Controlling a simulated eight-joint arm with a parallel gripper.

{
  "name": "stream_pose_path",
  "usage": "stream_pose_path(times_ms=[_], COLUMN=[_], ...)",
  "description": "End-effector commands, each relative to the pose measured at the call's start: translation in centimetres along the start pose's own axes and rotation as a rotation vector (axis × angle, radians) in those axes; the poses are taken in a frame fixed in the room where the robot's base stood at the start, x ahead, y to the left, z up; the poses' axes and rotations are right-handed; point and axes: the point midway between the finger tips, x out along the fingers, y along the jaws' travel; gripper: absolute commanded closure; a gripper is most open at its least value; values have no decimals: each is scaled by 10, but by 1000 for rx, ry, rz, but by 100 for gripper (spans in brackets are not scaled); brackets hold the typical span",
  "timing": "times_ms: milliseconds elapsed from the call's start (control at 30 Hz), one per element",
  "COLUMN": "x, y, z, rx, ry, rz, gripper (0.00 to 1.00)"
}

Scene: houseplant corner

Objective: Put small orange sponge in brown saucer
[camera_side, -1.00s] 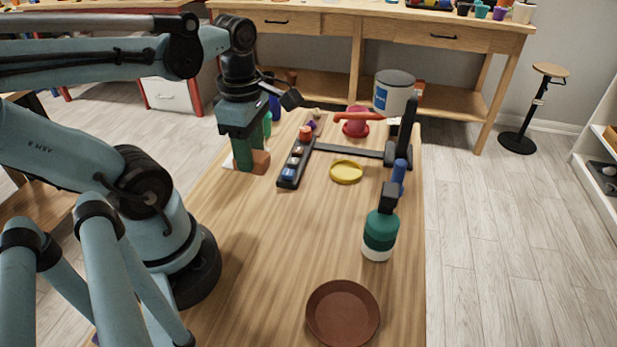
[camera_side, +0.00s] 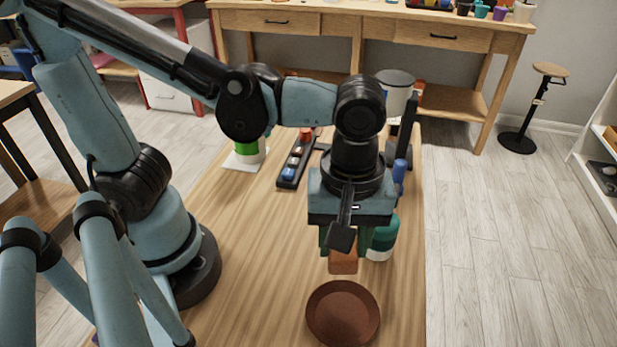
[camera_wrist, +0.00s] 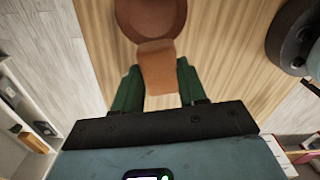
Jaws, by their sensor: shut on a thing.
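My gripper (camera_side: 341,250) is shut on the small orange sponge (camera_side: 343,262), which hangs below the green fingers. The brown saucer (camera_side: 343,312) lies empty on the wooden table near the front of the side view. The sponge is above the table, just behind the saucer in that view. In the wrist view the sponge (camera_wrist: 157,68) sits between the two green fingers (camera_wrist: 159,85), and its far end overlaps the near rim of the saucer (camera_wrist: 150,15). The upper part of the saucer is cut off there.
A green and white bottle (camera_side: 382,238) stands close behind my gripper, partly hidden. A dark rack with small coloured items (camera_side: 292,165) and a green and white container (camera_side: 249,150) on a white pad are farther back. The table left of the saucer is clear.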

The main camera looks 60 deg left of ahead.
Motion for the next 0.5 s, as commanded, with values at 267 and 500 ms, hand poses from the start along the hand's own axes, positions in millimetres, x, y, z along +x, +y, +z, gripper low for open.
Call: stream_pose_path(times_ms=[267,500], x=[7,29], y=[5,6], z=[42,46], rx=[197,214], ry=[0,0], rz=[0,0], gripper=[87,87])
